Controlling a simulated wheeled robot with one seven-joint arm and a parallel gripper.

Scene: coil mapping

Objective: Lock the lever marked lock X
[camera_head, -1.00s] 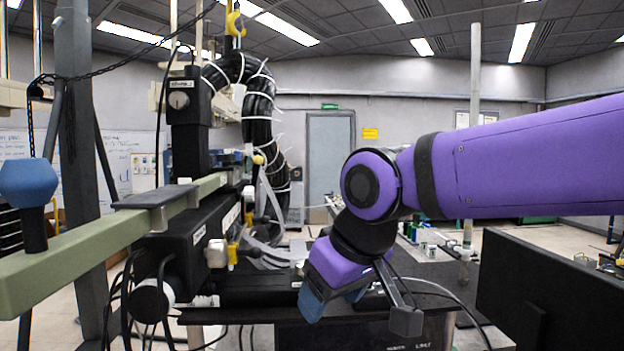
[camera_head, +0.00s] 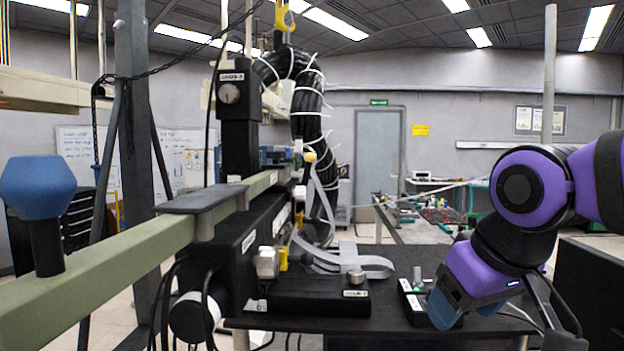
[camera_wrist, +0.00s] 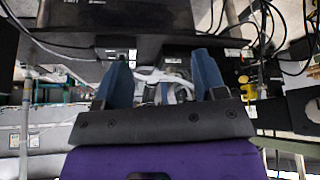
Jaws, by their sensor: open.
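A black stage assembly (camera_head: 240,250) stands on the dark table at the centre left, with a silver knob (camera_head: 266,262) and a small yellow lever (camera_head: 283,258) on its end. A low black block (camera_head: 320,294) with a metal knob (camera_head: 356,277) sits beside it. Small white labels show, but I cannot read "lock X" on any of them. My gripper (camera_head: 440,308) hangs to the right of these parts, beside a small black box. In the wrist view its blue fingers (camera_wrist: 163,78) are spread, with nothing held between them.
A green rail (camera_head: 110,265) with a blue knob (camera_head: 37,190) runs across the left. Black cable bundles (camera_head: 308,110) and grey ribbon cables (camera_head: 350,260) hang around the assembly. A small black box (camera_head: 415,300) lies near my gripper. The table front (camera_head: 370,321) is bare.

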